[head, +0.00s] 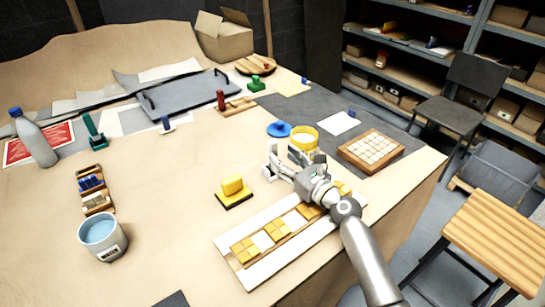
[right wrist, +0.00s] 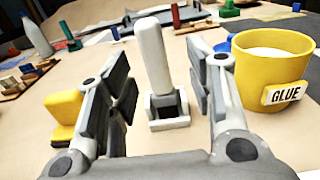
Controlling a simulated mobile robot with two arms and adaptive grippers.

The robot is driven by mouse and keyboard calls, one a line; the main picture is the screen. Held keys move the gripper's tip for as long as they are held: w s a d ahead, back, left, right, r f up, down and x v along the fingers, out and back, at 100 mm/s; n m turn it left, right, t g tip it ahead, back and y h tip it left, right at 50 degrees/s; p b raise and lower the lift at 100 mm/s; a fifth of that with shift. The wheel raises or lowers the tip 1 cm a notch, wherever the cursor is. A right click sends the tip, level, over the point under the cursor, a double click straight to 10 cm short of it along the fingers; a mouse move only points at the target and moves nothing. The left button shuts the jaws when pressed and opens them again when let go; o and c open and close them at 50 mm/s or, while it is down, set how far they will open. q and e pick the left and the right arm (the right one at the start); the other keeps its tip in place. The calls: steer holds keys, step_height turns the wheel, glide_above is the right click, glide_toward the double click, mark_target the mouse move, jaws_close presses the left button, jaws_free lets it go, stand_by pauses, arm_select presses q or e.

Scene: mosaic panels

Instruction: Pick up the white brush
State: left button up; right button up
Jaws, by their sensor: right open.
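The white brush (right wrist: 152,58) stands upright in a small white and grey holder (right wrist: 168,112) on the table, seen in the right wrist view. My right gripper (right wrist: 160,85) is open, with one finger to each side of the brush in that view and a gap on both sides. The brush appears ahead of the fingers, not gripped. In the head view my right gripper (head: 288,165) is above the table, and I cannot clearly make out the brush there. My left gripper is not in view.
The yellow glue pot (right wrist: 262,75) stands close by on the right; a yellow block (head: 233,186) is on the other side. The white mosaic panel (head: 259,270) with yellow tiles lies below my right arm. Bare table (head: 170,180) extends left.

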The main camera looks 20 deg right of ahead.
mark_target(275, 151)
steer(key=x, duration=0.4)
steer(key=shift+w+a+r, duration=0.15)
steer(key=shift+a+r, duration=0.2)
steer(key=shift+w+a, duration=0.1)
steer(key=shift+w, duration=0.2)
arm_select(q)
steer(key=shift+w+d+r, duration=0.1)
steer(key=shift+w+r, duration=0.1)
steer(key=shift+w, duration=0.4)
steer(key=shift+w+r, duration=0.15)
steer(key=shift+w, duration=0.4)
arm_select(e)
steer(key=shift+s, duration=0.1)
steer(key=shift+c, duration=0.5)
steer(key=shift+c, duration=1.2)
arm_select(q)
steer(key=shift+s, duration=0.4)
arm_select(e)
jaws_close()
